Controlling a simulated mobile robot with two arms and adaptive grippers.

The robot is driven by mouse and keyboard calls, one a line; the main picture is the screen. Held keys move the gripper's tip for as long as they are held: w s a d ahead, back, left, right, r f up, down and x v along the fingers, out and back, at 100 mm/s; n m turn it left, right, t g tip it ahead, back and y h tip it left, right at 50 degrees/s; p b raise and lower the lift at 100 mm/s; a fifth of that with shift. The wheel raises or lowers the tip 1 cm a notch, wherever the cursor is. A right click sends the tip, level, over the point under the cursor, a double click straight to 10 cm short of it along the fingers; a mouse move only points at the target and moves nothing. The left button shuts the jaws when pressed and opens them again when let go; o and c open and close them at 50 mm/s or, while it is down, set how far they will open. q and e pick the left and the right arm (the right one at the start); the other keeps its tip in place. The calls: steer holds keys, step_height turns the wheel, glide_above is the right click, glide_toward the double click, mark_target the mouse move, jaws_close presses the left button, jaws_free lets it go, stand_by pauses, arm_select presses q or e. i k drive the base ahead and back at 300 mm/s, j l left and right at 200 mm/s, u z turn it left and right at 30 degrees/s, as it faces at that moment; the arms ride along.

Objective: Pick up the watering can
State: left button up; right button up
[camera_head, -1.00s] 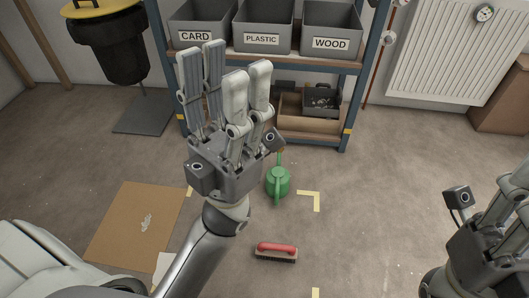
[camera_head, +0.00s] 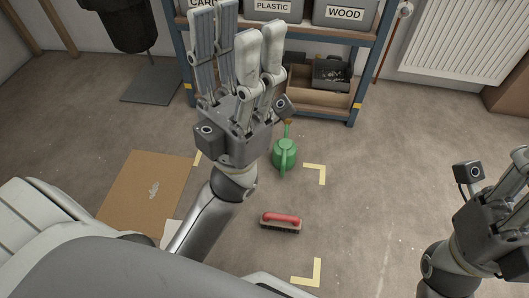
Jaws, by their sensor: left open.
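The green watering can (camera_head: 285,155) stands on the grey floor, just right of my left gripper in the picture. Its handle and top face me, and its spout points toward the shelf. My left gripper (camera_head: 238,42) is open and empty, raised with its fingers pointing up the picture in front of the shelf. It does not touch the can. My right gripper (camera_head: 505,215) is at the right edge, partly cut off, and its fingertips are out of view.
A red-handled brush (camera_head: 281,222) lies on the floor below the can. Yellow tape corners (camera_head: 318,170) mark the floor. A cardboard sheet (camera_head: 137,207) lies at left. The shelf (camera_head: 367,70) with labelled bins (camera_head: 343,12) stands behind. Floor right of the can is clear.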

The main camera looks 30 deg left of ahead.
mark_target(284, 150)
steer(key=i+l+u, duration=0.15)
steer(key=l, duration=0.15)
steer(key=i+l+u, duration=0.25)
steer(key=l, duration=0.4)
steer(key=i+l+u, duration=0.15)
steer(key=l, duration=0.2)
steer(key=i+l+u, duration=0.15)
steer(key=l, duration=0.2)
